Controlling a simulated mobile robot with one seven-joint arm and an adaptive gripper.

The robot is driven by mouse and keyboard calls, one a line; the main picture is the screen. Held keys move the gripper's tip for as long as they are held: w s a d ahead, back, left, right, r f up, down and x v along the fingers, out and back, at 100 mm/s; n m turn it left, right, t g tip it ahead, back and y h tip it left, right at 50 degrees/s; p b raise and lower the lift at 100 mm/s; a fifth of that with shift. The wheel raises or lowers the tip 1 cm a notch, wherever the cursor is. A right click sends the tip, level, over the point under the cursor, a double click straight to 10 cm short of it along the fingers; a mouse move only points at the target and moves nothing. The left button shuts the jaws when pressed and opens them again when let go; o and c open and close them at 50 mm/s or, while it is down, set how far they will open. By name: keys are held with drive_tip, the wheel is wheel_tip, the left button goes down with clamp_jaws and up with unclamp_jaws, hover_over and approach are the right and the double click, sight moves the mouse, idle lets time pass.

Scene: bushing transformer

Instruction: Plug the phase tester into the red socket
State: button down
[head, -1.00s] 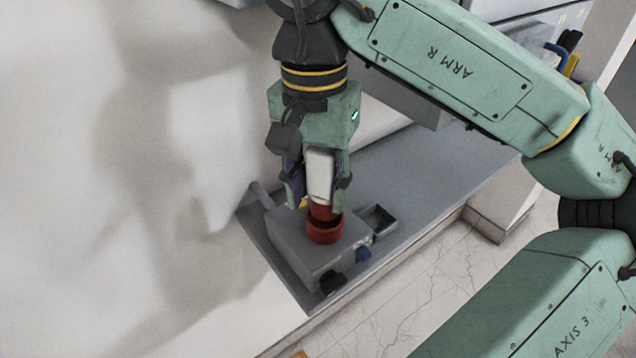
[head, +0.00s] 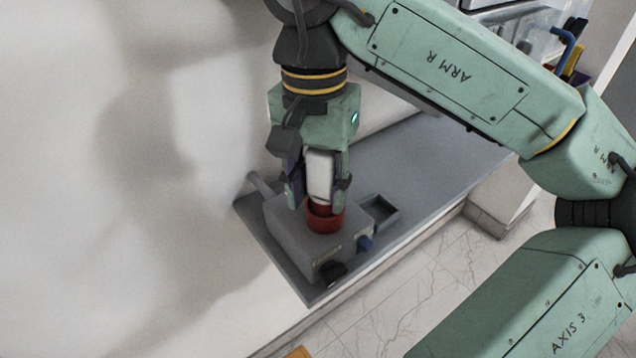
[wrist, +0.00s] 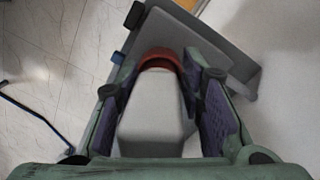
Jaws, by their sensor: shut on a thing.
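The red socket (head: 325,222) is a round red collar on top of a grey box (head: 300,238). The tester's lower end is at the socket's mouth and looks to be inside its rim; how deep it sits is hidden. In the wrist view the tester (wrist: 155,115) lies between the two finger pads, and the socket's red rim (wrist: 160,57) curves around its far end.
The grey box stands on a grey shelf (head: 420,165) with a raised edge. It carries a black knob (head: 331,271) and a blue plug (head: 365,243). A small open grey tray (head: 379,212) is at its right. A white wall-like surface (head: 110,180) fills the left.

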sight(316, 150)
drive_tip(key=shift+f+b, duration=0.55)
drive_tip(key=shift+f, duration=0.25)
drive_tip(key=c, duration=1)
unclamp_jaws()
drive_tip(key=shift+r, duration=0.1)
drive_tip(key=r, duration=0.7)
drive_tip(key=shift+w+a+r, duration=0.1)
drive_tip(key=shift+w+r, duration=0.1)
